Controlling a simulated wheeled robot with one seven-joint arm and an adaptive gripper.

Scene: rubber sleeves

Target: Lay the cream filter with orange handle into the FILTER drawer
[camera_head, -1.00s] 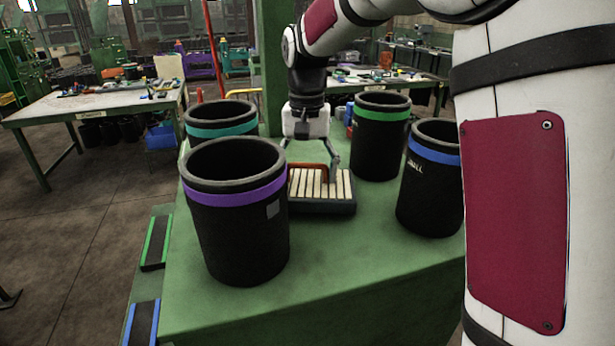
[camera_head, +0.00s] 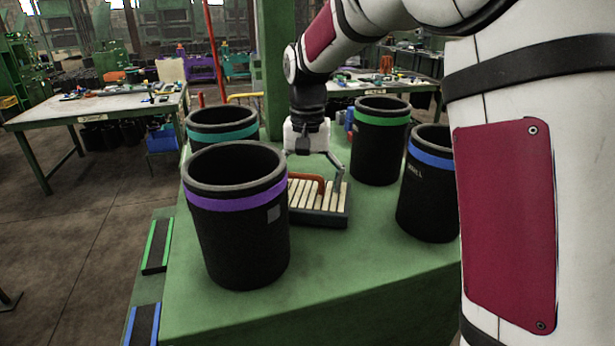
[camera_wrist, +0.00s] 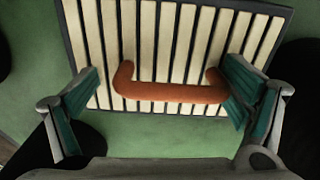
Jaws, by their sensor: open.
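The cream filter (camera_head: 318,202) has cream slats in a dark frame and lies flat on the green table, among the black sleeves. Its orange handle (camera_wrist: 172,93) runs across the slats in the wrist view. My gripper (camera_wrist: 160,105) is open, with its two fingers apart at either end of the handle. The right finger is close to the handle's right end; I cannot tell whether it touches. In the head view my gripper (camera_head: 318,165) is over the filter, and its left finger is hidden behind the purple-banded sleeve. No FILTER drawer can be made out.
Black sleeves with purple (camera_head: 236,250), teal (camera_head: 222,133), green (camera_head: 379,150) and blue (camera_head: 430,200) bands stand close around the filter. The front of the green table (camera_head: 330,270) is clear. A second worktable (camera_head: 95,108) stands at the back left.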

